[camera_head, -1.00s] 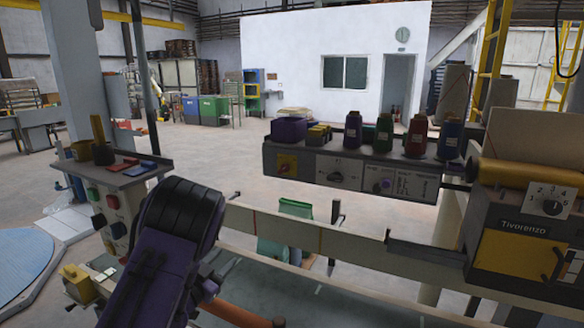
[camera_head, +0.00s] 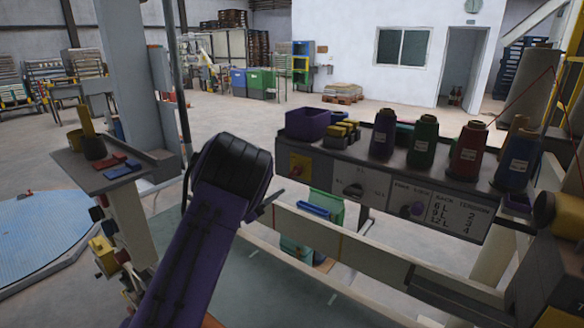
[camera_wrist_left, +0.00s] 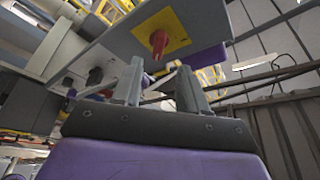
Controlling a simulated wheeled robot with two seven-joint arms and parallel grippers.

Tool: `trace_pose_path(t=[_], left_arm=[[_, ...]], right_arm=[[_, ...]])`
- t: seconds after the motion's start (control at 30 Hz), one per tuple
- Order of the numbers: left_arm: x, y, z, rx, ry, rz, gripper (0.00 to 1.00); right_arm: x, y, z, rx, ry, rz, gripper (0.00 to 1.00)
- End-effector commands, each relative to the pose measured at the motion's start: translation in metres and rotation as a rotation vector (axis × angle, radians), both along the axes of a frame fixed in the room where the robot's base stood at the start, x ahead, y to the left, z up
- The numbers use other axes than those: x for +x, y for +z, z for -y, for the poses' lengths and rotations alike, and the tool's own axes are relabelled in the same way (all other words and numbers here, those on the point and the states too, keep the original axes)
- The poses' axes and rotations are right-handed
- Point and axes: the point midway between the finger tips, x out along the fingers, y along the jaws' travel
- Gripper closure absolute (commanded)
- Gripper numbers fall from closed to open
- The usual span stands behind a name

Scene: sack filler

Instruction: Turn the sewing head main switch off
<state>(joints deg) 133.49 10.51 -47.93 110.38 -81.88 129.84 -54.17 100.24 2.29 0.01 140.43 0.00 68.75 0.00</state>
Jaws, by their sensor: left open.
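The main switch is a red rotary knob on a yellow plate at the left end of the grey control panel. It shows in the head view (camera_head: 300,165) and larger in the left wrist view (camera_wrist_left: 158,42). My left gripper (camera_wrist_left: 160,75) is open and empty; its two fingers point up toward the knob, apart from it, with the knob roughly between and beyond the tips. In the head view my purple and black left arm reaches up just left of the panel, and its fingers are mostly hidden behind the wrist. My right gripper is not in view.
The panel (camera_head: 445,205) also carries a black selector (camera_head: 353,189) and a purple knob (camera_head: 415,209). A purple bin (camera_head: 307,124) and several thread cones stand on top. A pale rail (camera_head: 330,243) runs below. A post with a small tray (camera_head: 75,160) stands left.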

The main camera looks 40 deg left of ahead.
Motion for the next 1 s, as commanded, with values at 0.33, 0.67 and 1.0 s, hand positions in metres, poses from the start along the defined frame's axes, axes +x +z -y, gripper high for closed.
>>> trace_pose_path(t=[0.33,0.67,1.0], left_arm=[[0.058,0.02,0.01,-0.002,0.001,0.0,0.57],[0.062,0.018,0.01,-0.002,0.005,-0.001,0.64],[0.062,0.018,0.01,-0.012,0.005,0.0,0.97]], right_arm=[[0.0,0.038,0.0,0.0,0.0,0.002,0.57],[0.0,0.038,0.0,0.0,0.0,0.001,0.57],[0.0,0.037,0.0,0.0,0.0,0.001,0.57]])
